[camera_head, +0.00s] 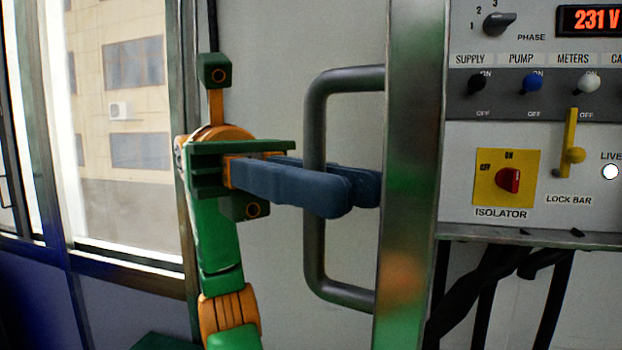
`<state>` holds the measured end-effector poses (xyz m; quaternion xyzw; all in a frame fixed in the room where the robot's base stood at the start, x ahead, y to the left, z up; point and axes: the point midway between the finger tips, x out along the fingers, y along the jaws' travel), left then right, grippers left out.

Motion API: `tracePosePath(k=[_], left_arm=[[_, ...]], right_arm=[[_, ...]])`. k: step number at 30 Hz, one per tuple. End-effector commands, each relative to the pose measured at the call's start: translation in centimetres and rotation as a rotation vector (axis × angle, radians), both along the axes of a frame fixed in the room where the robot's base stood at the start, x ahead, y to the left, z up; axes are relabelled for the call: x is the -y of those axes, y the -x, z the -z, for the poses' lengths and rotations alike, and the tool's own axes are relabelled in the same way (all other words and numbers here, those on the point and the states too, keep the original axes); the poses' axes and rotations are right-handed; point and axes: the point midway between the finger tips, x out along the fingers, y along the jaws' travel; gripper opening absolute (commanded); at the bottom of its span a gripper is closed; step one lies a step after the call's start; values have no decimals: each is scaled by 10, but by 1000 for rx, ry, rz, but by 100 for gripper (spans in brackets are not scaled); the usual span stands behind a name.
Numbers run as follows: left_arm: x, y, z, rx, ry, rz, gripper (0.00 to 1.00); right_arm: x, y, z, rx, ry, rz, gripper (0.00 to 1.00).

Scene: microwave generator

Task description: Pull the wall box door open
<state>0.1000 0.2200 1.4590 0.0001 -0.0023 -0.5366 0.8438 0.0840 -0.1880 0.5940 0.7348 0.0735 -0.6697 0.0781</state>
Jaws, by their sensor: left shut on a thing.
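The wall box door (285,40) is a pale grey panel in the middle of the head view. Its broad, shiny metal edge (412,100) faces me on the right. I cannot tell how far it stands open. A dark grey D-shaped handle (345,78) is upright on the door. My left gripper (350,192) comes in from the left with its blue-grey fingers pointing right, and it is shut on the handle's vertical bar around mid-height. The fingers hide a part of that bar. My right gripper is not in view.
Right of the door edge is a control panel (590,140) with small toggles, a red isolator knob (508,180) and a yellow lock bar (571,140). Dark cables (480,285) hang below it. A window (120,130) is at the left.

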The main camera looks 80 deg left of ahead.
Motion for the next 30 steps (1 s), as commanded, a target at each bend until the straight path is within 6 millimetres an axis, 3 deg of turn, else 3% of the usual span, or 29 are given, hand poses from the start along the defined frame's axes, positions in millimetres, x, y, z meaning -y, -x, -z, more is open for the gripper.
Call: tracePosePath(k=[14, 15, 16, 30], left_arm=[[-1, 0, -1, 0, 2, -6, 0], [-1, -1, -1, 0, 1, -6, 23], [-1, -1, -1, 0, 1, -6, 27], [-1, 0, 0, -1, 0, -6, 27]], right_arm=[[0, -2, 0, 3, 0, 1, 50], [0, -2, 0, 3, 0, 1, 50], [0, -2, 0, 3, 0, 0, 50], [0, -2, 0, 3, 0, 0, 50]])
